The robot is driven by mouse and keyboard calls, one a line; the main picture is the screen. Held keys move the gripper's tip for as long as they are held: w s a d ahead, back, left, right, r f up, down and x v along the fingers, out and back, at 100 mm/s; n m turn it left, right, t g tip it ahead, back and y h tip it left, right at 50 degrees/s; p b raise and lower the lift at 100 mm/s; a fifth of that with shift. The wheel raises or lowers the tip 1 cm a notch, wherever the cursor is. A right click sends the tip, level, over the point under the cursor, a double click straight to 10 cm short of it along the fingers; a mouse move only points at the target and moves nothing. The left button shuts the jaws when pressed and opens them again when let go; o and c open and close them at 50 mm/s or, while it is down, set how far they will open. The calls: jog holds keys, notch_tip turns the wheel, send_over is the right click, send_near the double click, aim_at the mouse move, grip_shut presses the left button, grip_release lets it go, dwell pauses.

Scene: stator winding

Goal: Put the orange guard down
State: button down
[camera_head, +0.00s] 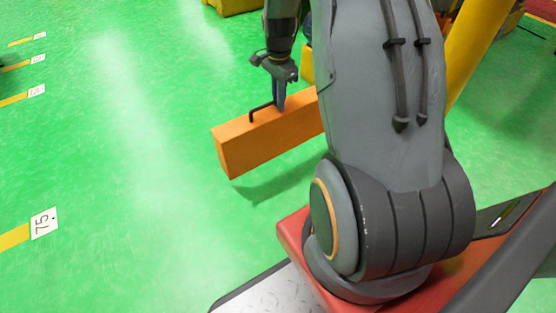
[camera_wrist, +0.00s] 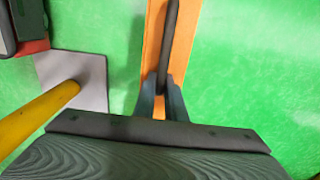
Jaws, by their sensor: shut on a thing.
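The orange guard (camera_head: 245,147) is a long block with a dark bar handle (camera_head: 262,109) on its top. In the head view it is in the air, with a shadow on the green floor below and to its right. My gripper (camera_head: 280,102) is shut on the guard's handle from above. In the wrist view the fingers (camera_wrist: 161,100) close around the dark handle (camera_wrist: 170,45), with the orange top (camera_wrist: 153,40) behind it. The guard's right end is hidden behind my arm in the head view.
A yellow post (camera_wrist: 40,118) on a grey plate (camera_wrist: 92,75) stands left of the guard in the wrist view; the yellow post also shows behind my arm (camera_head: 478,45). Green floor (camera_head: 120,170) is open to the left, with a marker labelled 75 (camera_head: 43,223).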

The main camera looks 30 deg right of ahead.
notch_tip(320, 180, down, 10)
jog(key=b, duration=0.5)
dwell(0.3)
jog(key=c, duration=1.8)
grip_release()
jog(key=shift+f, duration=0.1)
notch_tip(320, 180, up, 12)
jog(key=p, duration=0.6)
